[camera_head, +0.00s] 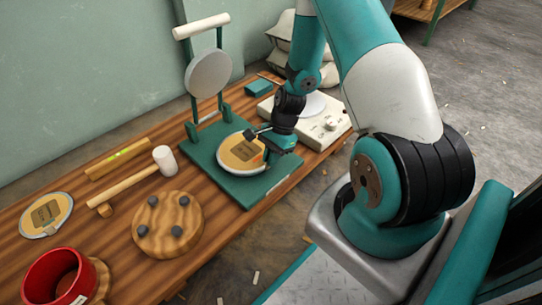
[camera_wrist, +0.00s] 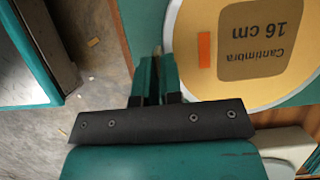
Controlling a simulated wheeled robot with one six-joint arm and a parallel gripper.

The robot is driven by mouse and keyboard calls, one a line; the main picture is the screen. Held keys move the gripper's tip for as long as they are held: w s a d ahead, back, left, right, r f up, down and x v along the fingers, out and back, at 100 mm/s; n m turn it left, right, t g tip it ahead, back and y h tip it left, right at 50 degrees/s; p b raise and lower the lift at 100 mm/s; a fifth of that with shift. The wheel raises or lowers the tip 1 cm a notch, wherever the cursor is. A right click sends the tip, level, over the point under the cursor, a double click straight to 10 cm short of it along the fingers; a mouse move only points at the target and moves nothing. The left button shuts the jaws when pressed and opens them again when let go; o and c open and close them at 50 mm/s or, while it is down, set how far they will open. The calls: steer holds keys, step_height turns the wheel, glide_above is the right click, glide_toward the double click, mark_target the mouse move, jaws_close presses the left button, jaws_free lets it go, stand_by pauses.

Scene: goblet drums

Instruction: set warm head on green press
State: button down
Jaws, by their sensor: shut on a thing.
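A round tan drum head (camera_head: 238,155) with a pale rim and a brown label lies flat over the base of the green press (camera_head: 222,185). It also shows in the wrist view (camera_wrist: 285,88), where its label reads "Cantimbra 16 cm" beside an orange strip. My gripper (camera_head: 262,152) is at the right edge of this head, shut on its rim; its narrow fingers (camera_wrist: 160,75) show in the wrist view. Whether the head touches the base cannot be told. The press's round grey plate (camera_head: 209,73) stands raised behind, under a pale handle bar (camera_head: 201,26).
A second drum head (camera_head: 46,214) lies at the table's left. A mallet (camera_head: 132,182), a round wooden board with dark pegs (camera_head: 168,224) and a red pot (camera_head: 60,281) are nearby. A white hot plate (camera_head: 322,125) stands right of the press.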

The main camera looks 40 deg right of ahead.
steer(key=shift+f, duration=0.15)
steer(key=c, duration=1.2)
jaws_free()
steer(key=p+v, duration=0.9)
steer(key=v, duration=0.8)
steer(key=shift+d+p, duration=0.15)
steer(key=shift+p, duration=0.25)
steer(key=shift+w, duration=0.1)
